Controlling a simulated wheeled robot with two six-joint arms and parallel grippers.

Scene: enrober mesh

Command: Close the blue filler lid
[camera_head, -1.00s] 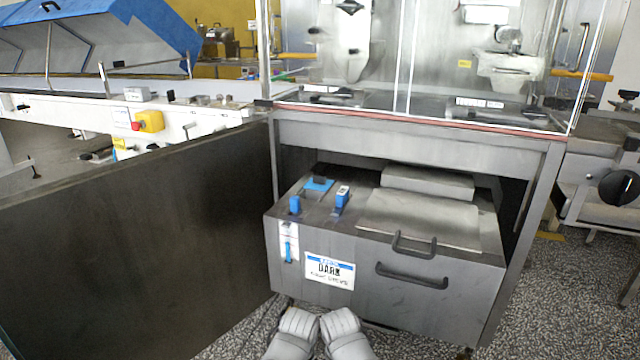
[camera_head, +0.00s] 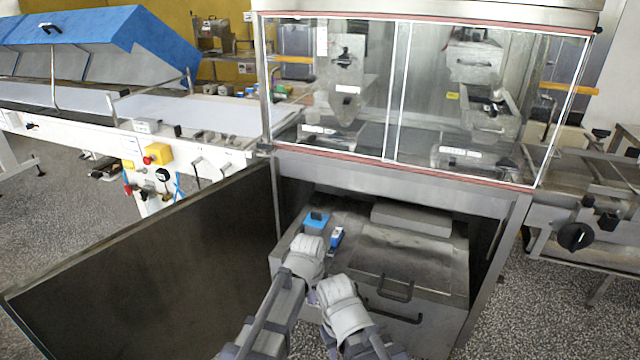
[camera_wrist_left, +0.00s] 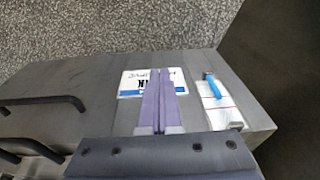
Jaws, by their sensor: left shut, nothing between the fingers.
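A small blue flap (camera_head: 317,219) lies on the left top of the grey tank (camera_head: 440,266). A blue-and-white piece (camera_head: 336,237) stands beside it; I cannot tell which of them is the filler lid. My left gripper (camera_wrist_left: 158,75) is shut and empty, its purple fingers over the tank's front label (camera_wrist_left: 135,84) in the left wrist view. A blue strip (camera_wrist_left: 214,87) shows right of the fingers. In the head view my left arm covers part of the tank's left front. My right arm is at its right; its gripper does not show clearly.
A dark open door panel (camera_head: 150,270) stands left of the tank. A glass-fronted cabinet (camera_head: 395,90) is above it. Two dark handles, one on the tank lid (camera_head: 396,288), sit at the front right. A large blue hood (camera_head: 150,45) covers a conveyor at the far left.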

